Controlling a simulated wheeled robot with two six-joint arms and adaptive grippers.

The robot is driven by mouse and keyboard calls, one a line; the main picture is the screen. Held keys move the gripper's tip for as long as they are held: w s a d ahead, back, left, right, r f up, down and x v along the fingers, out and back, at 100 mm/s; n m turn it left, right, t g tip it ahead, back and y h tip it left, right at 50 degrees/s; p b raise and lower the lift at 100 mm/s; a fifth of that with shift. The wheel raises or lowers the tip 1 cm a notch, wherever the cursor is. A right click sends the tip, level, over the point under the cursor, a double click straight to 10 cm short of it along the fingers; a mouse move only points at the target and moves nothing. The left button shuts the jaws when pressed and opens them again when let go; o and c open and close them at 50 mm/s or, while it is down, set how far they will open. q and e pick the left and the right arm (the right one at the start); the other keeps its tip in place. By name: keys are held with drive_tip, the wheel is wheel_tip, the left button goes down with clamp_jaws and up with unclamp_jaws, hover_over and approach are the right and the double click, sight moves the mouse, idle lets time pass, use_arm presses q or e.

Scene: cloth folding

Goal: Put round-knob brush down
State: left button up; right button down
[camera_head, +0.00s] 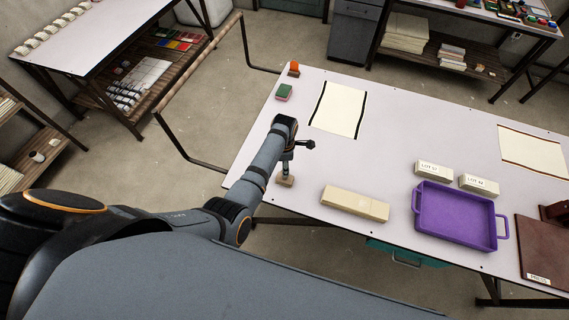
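My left arm reaches in from the left over the near left part of the table. My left gripper (287,168) points down, and its narrow fingers look closed on the top of a small tan-brown block, the round-knob brush (285,182). The knob itself is hidden by the fingers. The brush is upright at the table's near left edge; whether its base touches the tabletop I cannot tell. My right gripper is not in view.
The middle of the table is clear.

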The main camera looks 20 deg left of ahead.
use_arm(q)
wheel_tip(320, 180, up, 6)
drive_tip(key=p, duration=0.3)
drive_tip(key=shift+f+p, duration=0.15)
drive_tip(key=shift+p, duration=0.2)
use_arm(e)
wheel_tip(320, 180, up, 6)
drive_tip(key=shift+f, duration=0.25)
use_arm(q)
drive_tip(key=shift+f, duration=0.1)
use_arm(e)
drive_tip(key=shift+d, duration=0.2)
